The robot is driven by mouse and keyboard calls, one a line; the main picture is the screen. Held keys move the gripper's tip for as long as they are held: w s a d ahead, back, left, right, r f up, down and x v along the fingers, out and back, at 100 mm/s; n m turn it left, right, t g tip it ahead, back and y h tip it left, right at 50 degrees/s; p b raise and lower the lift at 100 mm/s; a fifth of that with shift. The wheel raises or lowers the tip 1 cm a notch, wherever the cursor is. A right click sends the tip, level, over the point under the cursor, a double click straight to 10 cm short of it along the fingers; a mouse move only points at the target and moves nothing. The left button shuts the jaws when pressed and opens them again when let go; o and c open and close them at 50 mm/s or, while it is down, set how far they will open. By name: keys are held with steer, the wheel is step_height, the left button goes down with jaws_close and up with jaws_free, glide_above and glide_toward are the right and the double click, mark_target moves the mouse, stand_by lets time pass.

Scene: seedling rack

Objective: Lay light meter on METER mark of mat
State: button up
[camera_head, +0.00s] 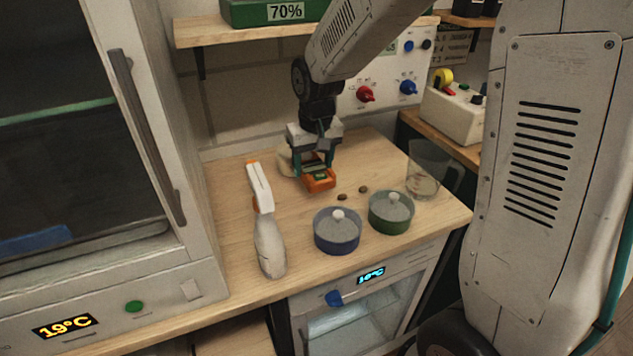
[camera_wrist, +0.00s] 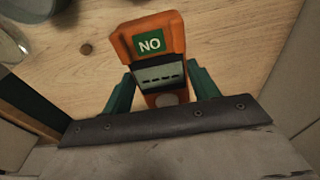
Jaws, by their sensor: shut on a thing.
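An orange meter (camera_head: 319,184), which I take to be the light meter, is between the teal fingers of my gripper (camera_head: 316,167) over the wooden counter. I see no mat or METER mark in either view.
A white spray bottle (camera_head: 269,248) stands left on the counter (camera_head: 235,190). A blue lidded pot (camera_head: 337,238), a green lidded pot (camera_head: 391,218) and a clear jug (camera_head: 423,180) stand at the right. A pale round thing (camera_head: 284,162) is partly hidden behind my gripper.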

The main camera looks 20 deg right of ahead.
steer(key=shift+f, duration=3.6)
steer(key=shift+f, duration=0.15)
steer(key=o, duration=1.1)
